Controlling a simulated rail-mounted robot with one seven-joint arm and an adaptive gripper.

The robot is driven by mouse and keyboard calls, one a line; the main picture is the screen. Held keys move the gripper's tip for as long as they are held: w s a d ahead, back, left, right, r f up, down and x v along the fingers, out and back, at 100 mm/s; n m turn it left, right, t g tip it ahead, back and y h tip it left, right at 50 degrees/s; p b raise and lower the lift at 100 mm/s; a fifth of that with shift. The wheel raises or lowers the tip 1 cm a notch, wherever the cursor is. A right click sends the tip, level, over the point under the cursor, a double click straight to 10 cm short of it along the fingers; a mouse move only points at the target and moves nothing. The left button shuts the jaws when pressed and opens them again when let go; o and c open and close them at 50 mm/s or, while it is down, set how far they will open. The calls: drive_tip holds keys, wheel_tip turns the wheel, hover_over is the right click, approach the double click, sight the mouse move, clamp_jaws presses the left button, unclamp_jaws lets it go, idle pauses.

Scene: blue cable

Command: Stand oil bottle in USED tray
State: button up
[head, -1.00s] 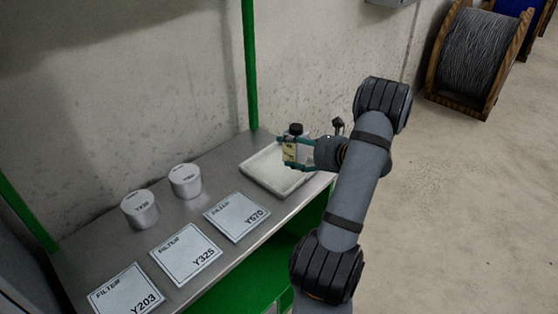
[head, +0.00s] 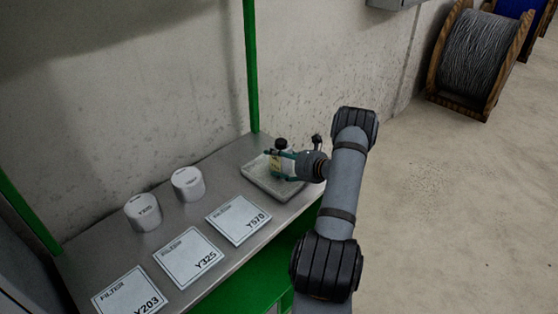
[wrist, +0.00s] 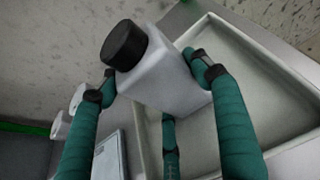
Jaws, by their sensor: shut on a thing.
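The oil bottle (wrist: 165,85) is a pale, square-sided bottle with a black cap. My gripper (wrist: 157,82) is shut on it, with one teal finger on each side of its body. The tray's rim also shows in the wrist view (wrist: 285,75). I cannot tell whether the bottle's base touches the tray floor. No USED label is readable.
Two white filter canisters (head: 143,212) (head: 188,184) stand on the metal bench left of the tray. Cards marked Y203 (head: 130,291), Y325 (head: 188,257) and Y570 (head: 238,220) lie in front. A green post (head: 251,70) rises behind the tray.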

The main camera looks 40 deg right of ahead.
drive_tip(key=shift+r, duration=0.1)
drive_tip(key=o, duration=1.2)
drive_tip(key=shift+f, duration=0.2)
drive_tip(key=shift+s+r, duration=0.1)
drive_tip(key=shift+r, duration=0.15)
drive_tip(key=b+v, duration=0.1)
drive_tip(key=v, duration=1)
drive_tip(key=shift+s+b, duration=0.35)
drive_tip(key=shift+s, duration=0.1)
